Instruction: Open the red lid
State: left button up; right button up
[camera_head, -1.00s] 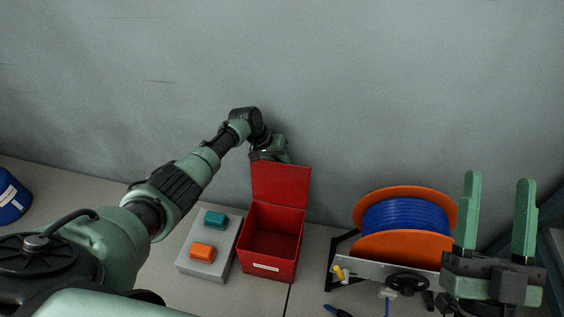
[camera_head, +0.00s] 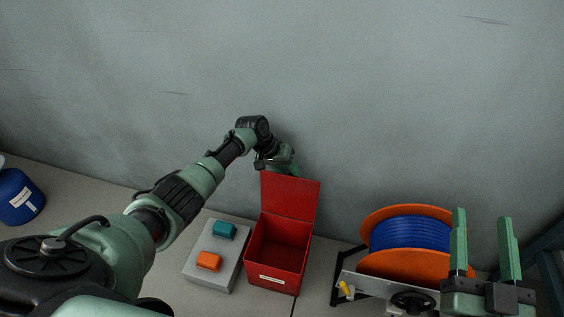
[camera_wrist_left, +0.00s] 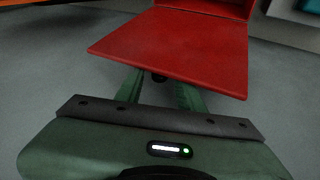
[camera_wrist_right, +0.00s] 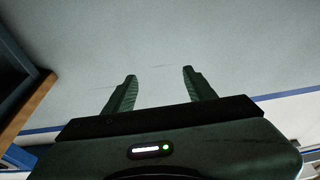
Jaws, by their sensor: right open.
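The red lid (camera_head: 290,197) stands raised at the back edge of the red box (camera_head: 271,280), and the box's inside shows open from above. My left gripper (camera_head: 283,167) is behind the lid, against the grey wall side, and partly hidden by it. In the left wrist view the lid (camera_wrist_left: 185,45) covers the fingertips of the left gripper (camera_wrist_left: 162,88); its fingers are apart. I cannot tell whether they touch the lid. My right gripper (camera_head: 484,240) is open and empty, raised at the right; it also shows in the right wrist view (camera_wrist_right: 160,78).
A grey block (camera_head: 209,281) with a teal button (camera_head: 224,229) and an orange button (camera_head: 208,260) sits left of the box. A blue cable spool with orange flanges (camera_head: 410,233) stands to the right. A blue container (camera_head: 18,197) is at far left. The wall (camera_head: 330,80) is close behind.

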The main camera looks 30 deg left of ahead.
pick_arm(q)
jog(key=shift+p+v, duration=1.1)
jog(key=shift+v, duration=1.4)
pick_arm(e)
notch_tip(320, 180, down, 12)
jog(key=s+d+g+h, duration=0.1)
jog(key=d+g+h, duration=0.1)
jog(key=g, duration=0.4)
jog(key=shift+s+r+g, duration=0.2)
jog(key=shift+r+g, duration=0.05)
jog(key=shift+g, duration=0.15)
